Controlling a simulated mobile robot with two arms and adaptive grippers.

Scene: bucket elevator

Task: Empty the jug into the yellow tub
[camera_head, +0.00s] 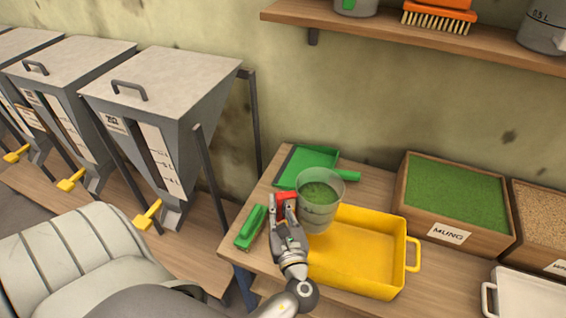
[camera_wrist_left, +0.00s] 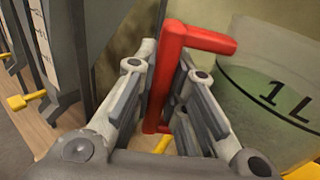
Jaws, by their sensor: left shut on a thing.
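A clear jug (camera_head: 320,203) with green grains in it and a red handle is held upright over the left end of the yellow tub (camera_head: 385,258). In the left wrist view the jug (camera_wrist_left: 265,105) bears a "1 L" mark. My left gripper (camera_head: 284,205) is shut on the jug's red handle (camera_wrist_left: 172,75), which stands between its fingers. The tub's floor that shows is bare; the jug and my gripper hide its left part. My right gripper is not in view.
A green dustpan (camera_head: 309,165) and a green brush (camera_head: 251,228) lie on the table. A wooden crate marked MUNG (camera_head: 450,235) stands behind the tub, a white tub (camera_head: 525,298) at the right. Grey hoppers (camera_head: 165,90) line the left; a shelf (camera_head: 430,38) hangs above.

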